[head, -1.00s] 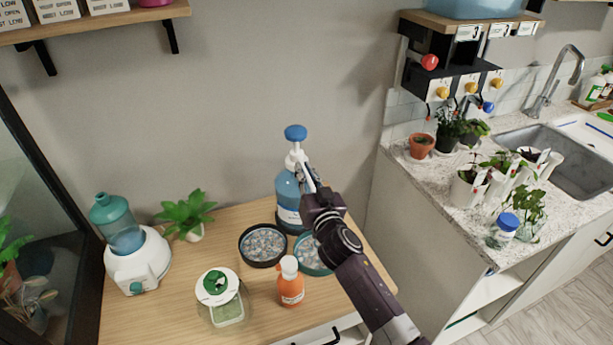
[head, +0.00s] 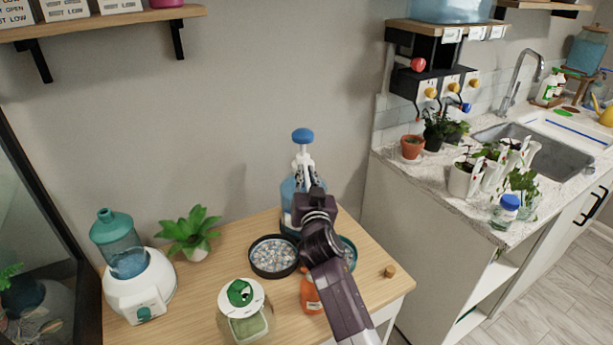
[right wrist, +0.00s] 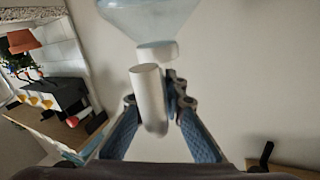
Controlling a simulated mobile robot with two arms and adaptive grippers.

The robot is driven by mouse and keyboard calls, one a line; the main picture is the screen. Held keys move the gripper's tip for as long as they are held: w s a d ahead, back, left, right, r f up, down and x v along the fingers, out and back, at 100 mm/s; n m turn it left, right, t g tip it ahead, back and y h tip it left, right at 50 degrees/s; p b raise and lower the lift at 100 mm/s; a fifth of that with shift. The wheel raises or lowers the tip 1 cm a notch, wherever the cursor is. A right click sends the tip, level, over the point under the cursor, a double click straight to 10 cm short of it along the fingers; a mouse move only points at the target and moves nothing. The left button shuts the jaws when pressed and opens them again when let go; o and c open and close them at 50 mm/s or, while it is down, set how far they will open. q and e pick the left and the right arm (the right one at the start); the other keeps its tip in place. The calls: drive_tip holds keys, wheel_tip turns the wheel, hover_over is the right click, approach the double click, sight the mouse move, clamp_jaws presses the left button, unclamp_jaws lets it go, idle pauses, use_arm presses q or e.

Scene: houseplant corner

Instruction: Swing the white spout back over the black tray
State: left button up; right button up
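The pump bottle (head: 287,188) stands upright behind the trays, with blue liquid and a blue-topped white pump. The black tray (head: 273,272), full of pebbles, sits in front and to its left. A teal tray (head: 351,254) shows beside it, mostly hidden by my right arm. My right gripper (head: 307,178) is at the pump, its fingers straddling the white spout. In the right wrist view the white spout (right wrist: 149,95) lies between the two blue fingers, which are apart; contact is hard to tell. The spout points toward me, right of the black tray. My left gripper is out of view.
An orange bottle (head: 310,298) stands under my right arm, partly hidden. A green-lidded jar (head: 243,318), a plant (head: 190,232) and a white-based dispenser (head: 137,285) stand to the left. A small cork-like knob (head: 390,271) lies right. The counter (head: 388,159) is further right.

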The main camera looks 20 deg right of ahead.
drive_tip(key=o, duration=0.4)
drive_tip(key=shift+c, duration=0.2)
drive_tip(key=s, duration=0.2)
drive_tip(key=s+a, duration=0.1)
drive_tip(key=s, duration=0.4)
drive_tip(key=shift+s+a, duration=0.15)
drive_tip(key=shift+s, duration=0.1)
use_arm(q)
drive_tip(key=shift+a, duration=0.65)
